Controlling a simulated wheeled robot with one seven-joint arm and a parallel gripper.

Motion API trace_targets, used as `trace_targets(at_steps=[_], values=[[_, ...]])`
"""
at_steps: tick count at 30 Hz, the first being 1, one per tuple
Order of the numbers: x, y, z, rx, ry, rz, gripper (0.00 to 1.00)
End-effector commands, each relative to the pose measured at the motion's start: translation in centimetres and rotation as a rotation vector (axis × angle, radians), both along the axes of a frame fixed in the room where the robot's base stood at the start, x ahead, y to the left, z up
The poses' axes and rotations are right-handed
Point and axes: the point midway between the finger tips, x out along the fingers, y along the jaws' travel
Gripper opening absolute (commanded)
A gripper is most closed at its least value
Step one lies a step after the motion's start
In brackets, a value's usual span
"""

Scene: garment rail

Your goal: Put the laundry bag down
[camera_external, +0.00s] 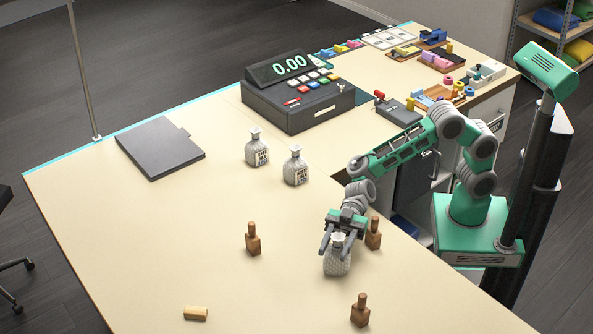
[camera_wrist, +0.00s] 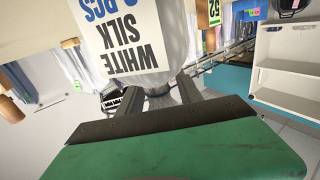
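A grey-white laundry bag (camera_external: 338,260) with a narrow tied neck is upright at my gripper, over the front part of the counter. My gripper (camera_external: 336,241) points down, with its two fingers on either side of the neck, and looks shut on it. In the wrist view the bag (camera_wrist: 172,65) is close, its label reading WHITE SILK upside down, and the fingers (camera_wrist: 160,92) flank its neck. I cannot tell whether its base touches the counter. Two similar labelled bags stand further back, one at the left (camera_external: 257,150) and one at the right (camera_external: 295,170).
Brown wooden bottle-shaped pieces stand left of the bag (camera_external: 253,242), right behind it (camera_external: 373,236) and in front (camera_external: 360,313). A tan cylinder (camera_external: 195,313) lies front left. A grey flat plate (camera_external: 160,148) and a register (camera_external: 298,95) are further back.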

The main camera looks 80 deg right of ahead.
Motion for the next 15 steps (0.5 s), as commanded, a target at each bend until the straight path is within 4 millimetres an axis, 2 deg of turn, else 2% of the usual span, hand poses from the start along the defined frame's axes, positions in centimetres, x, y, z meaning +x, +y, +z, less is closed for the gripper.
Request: trace_targets(at_steps=[8,11,15], values=[[0.0,0.0,0.5,0.0,0.0,0.0,0.42],[-0.3,-1.6,0.1,-0.001,0.001,-0.004,0.42],[-1.1,-5.1,0.0,-0.001,0.001,-0.006,0.42]])
